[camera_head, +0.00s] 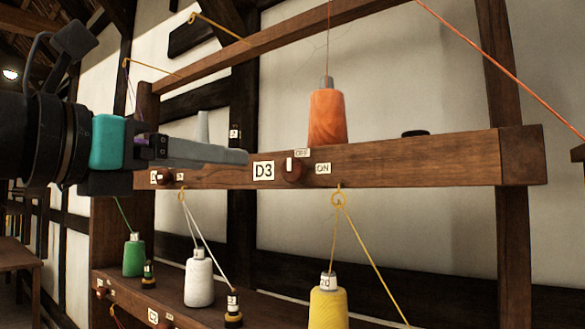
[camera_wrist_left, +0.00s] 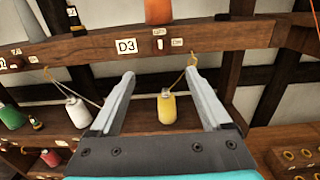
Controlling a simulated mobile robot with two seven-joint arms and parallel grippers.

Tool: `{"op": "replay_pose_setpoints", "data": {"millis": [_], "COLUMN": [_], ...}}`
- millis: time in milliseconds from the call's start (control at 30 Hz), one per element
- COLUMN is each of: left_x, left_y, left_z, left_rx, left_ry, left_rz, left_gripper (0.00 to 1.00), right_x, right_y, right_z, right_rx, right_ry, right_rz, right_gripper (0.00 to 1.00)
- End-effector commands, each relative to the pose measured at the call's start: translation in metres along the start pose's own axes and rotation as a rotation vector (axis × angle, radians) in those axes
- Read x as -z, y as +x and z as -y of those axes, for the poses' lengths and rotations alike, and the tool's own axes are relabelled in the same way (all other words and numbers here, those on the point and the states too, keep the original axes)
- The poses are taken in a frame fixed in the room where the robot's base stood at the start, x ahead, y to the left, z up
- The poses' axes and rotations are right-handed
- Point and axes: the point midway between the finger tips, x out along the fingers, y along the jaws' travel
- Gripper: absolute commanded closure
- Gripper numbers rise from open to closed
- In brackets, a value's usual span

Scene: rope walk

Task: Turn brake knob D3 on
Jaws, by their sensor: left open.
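Brake knob D3 (camera_head: 293,173) is a round brown wooden knob on the front of the upper beam, right of the white D3 label (camera_head: 263,170). Its white mark stands upright, toward the OFF label (camera_head: 301,153); the ON label (camera_head: 323,168) is to its right. The knob also shows in the left wrist view (camera_wrist_left: 159,44), beyond the fingertips. My left gripper (camera_head: 246,155) is open and empty, left of the knob and apart from it. Its two grey fingers spread wide in the left wrist view (camera_wrist_left: 160,73). My right gripper is not in view.
An orange yarn cone (camera_head: 328,118) stands on the beam (camera_head: 430,163) above the knob. A yellow cone (camera_head: 327,305), a white cone (camera_head: 199,279) and a green cone (camera_head: 133,257) stand below. Thin yarns run through hooks, one hook (camera_head: 339,197) hanging under the beam.

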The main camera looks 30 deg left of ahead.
Motion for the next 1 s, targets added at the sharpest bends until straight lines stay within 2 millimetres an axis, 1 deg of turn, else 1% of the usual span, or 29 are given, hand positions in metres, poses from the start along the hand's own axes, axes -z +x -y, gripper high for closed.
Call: {"op": "replay_pose_setpoints", "data": {"millis": [167,300,700,900,1000], "left_x": [-0.001,-0.003,-0.002,-0.001,0.000], "left_y": [0.027,0.054,0.118,0.140,0.146], "left_z": [0.001,0.002,0.002,0.002,0.002], "left_rx": [0.008,0.010,0.012,0.010,0.010], "left_ry": [-0.003,-0.004,-0.007,-0.006,-0.004], "left_rz": [-0.009,-0.008,-0.007,-0.005,-0.005], "left_gripper": [0.19,0.19,0.19,0.19,0.19], "right_x": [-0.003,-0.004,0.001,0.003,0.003], "right_y": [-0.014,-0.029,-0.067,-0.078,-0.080], "right_z": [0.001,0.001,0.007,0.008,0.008], "right_rx": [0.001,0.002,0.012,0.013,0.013], "right_ry": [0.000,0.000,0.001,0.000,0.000], "right_rz": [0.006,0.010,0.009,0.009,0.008], "right_gripper": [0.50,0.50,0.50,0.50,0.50]}}
